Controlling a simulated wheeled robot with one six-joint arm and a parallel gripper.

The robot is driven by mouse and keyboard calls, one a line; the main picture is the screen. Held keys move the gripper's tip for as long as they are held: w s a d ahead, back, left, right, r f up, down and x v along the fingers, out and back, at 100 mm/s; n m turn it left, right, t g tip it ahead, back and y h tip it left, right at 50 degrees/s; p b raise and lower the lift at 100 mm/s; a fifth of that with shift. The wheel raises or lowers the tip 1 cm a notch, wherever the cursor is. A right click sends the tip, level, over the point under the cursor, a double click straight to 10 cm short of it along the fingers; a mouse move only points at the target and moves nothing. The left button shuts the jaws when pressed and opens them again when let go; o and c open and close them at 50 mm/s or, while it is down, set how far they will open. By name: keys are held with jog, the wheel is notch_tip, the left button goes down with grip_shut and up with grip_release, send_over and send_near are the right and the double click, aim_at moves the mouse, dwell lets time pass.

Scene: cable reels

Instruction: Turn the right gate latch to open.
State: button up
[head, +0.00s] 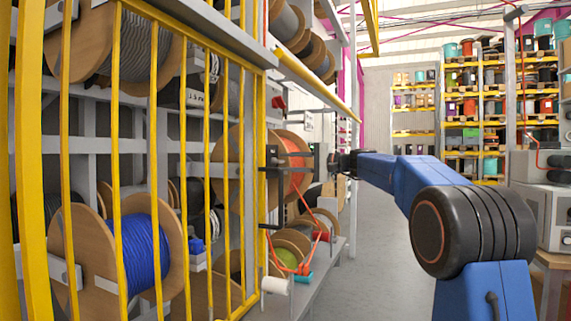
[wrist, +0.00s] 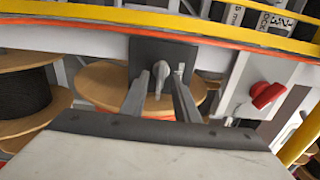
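The gate latch is a small grey lever (wrist: 158,82) on a dark square plate (wrist: 178,52), seen in the middle of the wrist view. In the head view the dark plate (head: 272,160) is edge-on at the right side of the yellow barred gate (head: 155,150). My gripper (wrist: 163,78) is open, with one finger on each side of the lever. A gap shows on both sides; contact cannot be told. In the head view my gripper (head: 292,160) reaches left to the plate, and the lever itself is hidden.
A red knob (wrist: 267,95) on a pale box is right of the latch; it also shows above the plate in the head view (head: 279,103). A yellow rail (head: 312,84) runs above my gripper. Cable reels (head: 140,250) fill racks behind the gate. The aisle floor (head: 385,240) is clear.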

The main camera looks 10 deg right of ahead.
jog(key=v, duration=1.6)
jog(key=s+a+f+n+g+h, duration=0.1)
jog(key=s+a+f+g+h, duration=0.15)
jog(key=s+a+f, duration=0.6)
jog(key=s+a+f+n+g+h, duration=0.15)
jog(key=s+a+f+h, duration=0.3)
jog(key=s+f, duration=0.65)
jog(key=s+d+f+n+g+h, duration=0.1)
jog(key=s+d+f+n+h, duration=0.1)
jog(key=s+f, duration=1.1)
jog(key=s+d+f+n+h, duration=0.3)
jog(key=s+f+h, duration=0.2)
jog(key=s+f, duration=0.8)
jog(key=shift+s+d+g+h, duration=0.3)
jog(key=shift+s+g, duration=0.1)
jog(key=shift+s, duration=0.3)
jog(key=shift+o, duration=0.4)
